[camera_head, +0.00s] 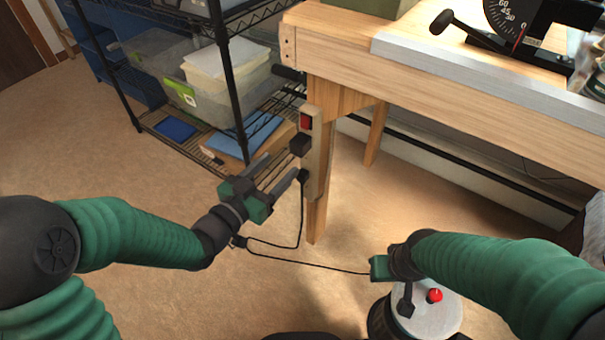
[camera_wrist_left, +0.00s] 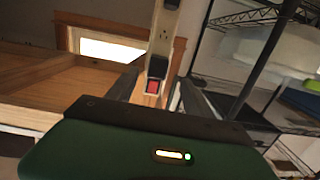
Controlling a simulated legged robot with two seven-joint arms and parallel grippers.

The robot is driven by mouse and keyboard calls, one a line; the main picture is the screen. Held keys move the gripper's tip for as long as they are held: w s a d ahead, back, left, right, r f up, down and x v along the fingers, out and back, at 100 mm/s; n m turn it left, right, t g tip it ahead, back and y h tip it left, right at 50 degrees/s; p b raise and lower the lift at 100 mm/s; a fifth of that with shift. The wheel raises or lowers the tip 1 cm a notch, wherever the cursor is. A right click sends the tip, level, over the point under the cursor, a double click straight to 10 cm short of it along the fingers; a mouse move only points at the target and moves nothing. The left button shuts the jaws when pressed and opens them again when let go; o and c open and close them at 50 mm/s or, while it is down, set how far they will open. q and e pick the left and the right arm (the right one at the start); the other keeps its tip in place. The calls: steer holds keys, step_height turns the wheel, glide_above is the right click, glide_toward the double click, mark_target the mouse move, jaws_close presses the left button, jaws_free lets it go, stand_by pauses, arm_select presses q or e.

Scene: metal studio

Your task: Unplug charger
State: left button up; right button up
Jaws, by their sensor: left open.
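A beige power strip (camera_head: 318,160) is fixed upright along the wooden table leg, with a red switch (camera_head: 306,122) at its top. A black charger block (camera_head: 300,145) is plugged in below the switch; it also shows in the left wrist view (camera_wrist_left: 157,67). My left gripper (camera_head: 281,167) is open and empty, its fingers pointing toward the strip just below and left of the charger. In the left wrist view, the charger and switch appear between the two fingers (camera_wrist_left: 153,92). My right gripper (camera_head: 379,267) is low at centre right; its fingers are hidden.
A second black plug (camera_head: 303,174) sits lower on the strip, and its black cable (camera_head: 300,258) loops below my left gripper. A wire shelf (camera_head: 133,97) with bins stands behind left. The workbench (camera_head: 440,85) fills the upper right. A white-topped canister (camera_head: 425,312) stands below my right arm.

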mark_target(295, 151)
arm_select(q)
steer(key=shift+t+h, duration=0.3)
steer(key=shift+h, duration=0.1)
steer(key=x, duration=0.4)
steer(key=b+x, duration=0.1)
steer(key=x, duration=0.3)
steer(key=shift+w+d+f, duration=0.2)
steer(key=shift+w+d, duration=0.05)
steer(key=shift+w, duration=0.05)
arm_select(e)
steer(key=shift+a+f, duration=0.25)
steer(key=shift+f, duration=1)
steer(key=shift+r, duration=0.2)
arm_select(q)
jaws_close()
steer(key=shift+s, duration=0.15)
steer(key=shift+p+v, duration=0.55)
steer(key=shift+v, duration=2.35)
arm_select(e)
steer(key=shift+r, duration=0.55)
